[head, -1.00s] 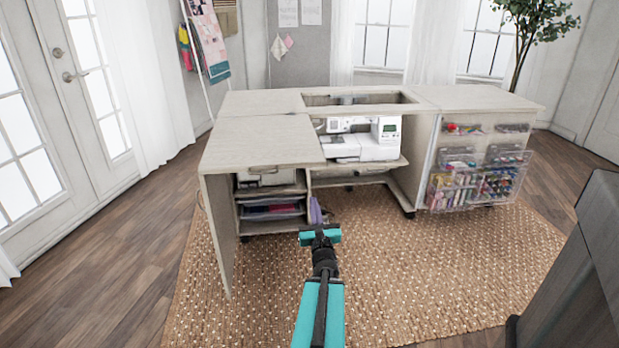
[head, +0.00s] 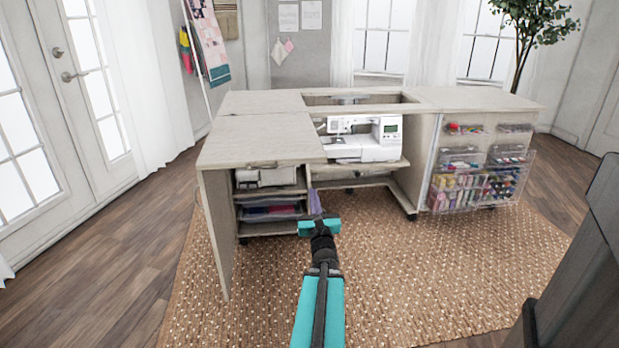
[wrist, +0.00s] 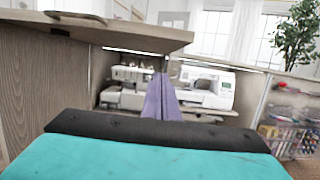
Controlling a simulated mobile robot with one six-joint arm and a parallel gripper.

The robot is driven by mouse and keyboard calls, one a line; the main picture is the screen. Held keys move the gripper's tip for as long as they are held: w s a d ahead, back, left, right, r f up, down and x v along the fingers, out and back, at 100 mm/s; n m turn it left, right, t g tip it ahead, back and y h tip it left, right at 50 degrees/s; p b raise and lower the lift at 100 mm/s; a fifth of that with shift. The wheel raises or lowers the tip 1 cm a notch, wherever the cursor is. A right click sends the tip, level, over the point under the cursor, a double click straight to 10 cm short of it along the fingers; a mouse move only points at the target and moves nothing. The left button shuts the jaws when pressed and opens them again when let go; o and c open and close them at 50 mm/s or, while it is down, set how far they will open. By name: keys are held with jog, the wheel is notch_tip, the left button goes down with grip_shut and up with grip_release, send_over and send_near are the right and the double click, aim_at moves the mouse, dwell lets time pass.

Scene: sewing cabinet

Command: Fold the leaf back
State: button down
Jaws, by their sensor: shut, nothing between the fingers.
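The leaf (head: 258,136) is a pale wood panel lying flat at the left front of the sewing cabinet (head: 420,98), level with its top. A handle (head: 262,164) sits at its front edge; in the wrist view the handle (wrist: 75,18) is at upper left, on the leaf's near edge (wrist: 120,34). An upright door panel (head: 218,235) stands under the leaf's left end. My gripper (head: 316,192) is in front of the cabinet, below and right of the handle and apart from it. Its purple fingers (wrist: 160,80) are shut together and empty.
A white sewing machine (head: 375,138) sits in the cabinet's middle bay. Shelves (head: 270,200) are under the leaf. Clear bins (head: 480,185) hang on the right-hand door. The woven rug (head: 420,280) in front is clear.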

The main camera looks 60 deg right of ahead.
jog(key=shift+w+d+b, duration=0.55)
jog(key=shift+d+b, duration=0.1)
jog(key=shift+b, duration=2.35)
jog(key=b, duration=0.4)
jog(key=shift+w+d+r, duration=0.15)
jog(key=shift+d+r, duration=0.05)
jog(key=shift+d, duration=0.15)
jog(key=w+d+r, duration=0.2)
jog(key=d+r, duration=0.2)
jog(key=r, duration=0.1)
jog(key=shift+w+r, duration=0.25)
jog(key=shift+w, duration=0.15)
jog(key=shift+r, duration=0.15)
jog(key=shift+r, duration=0.1)
